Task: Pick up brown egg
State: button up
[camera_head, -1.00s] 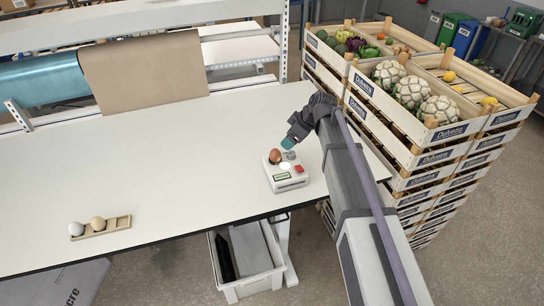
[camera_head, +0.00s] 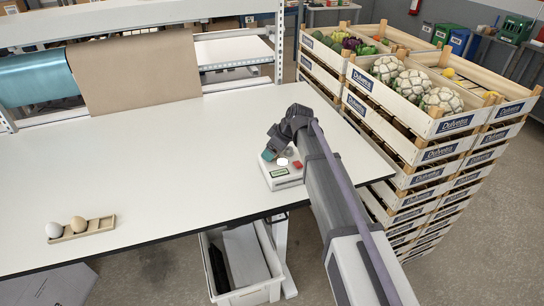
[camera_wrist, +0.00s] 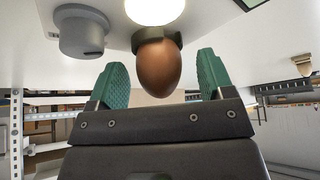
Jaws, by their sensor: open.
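The brown egg (camera_wrist: 158,68) sits in a dark ring-shaped cup on the small white device, seen in the wrist view. My gripper (camera_wrist: 160,82) is open, with one green finger on each side of the egg and a gap to both. In the head view my gripper (camera_head: 269,154) is at the white device (camera_head: 283,180) near the table's right end, and the egg is hidden behind it.
A wooden tray (camera_head: 103,226) with a white egg (camera_head: 54,230) and a tan egg (camera_head: 78,224) lies at the table's left front. A grey knob (camera_wrist: 82,32) stands beside the cup. Stacked vegetable crates (camera_head: 420,130) stand right of the table. The table's middle is clear.

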jog(key=c, duration=0.8)
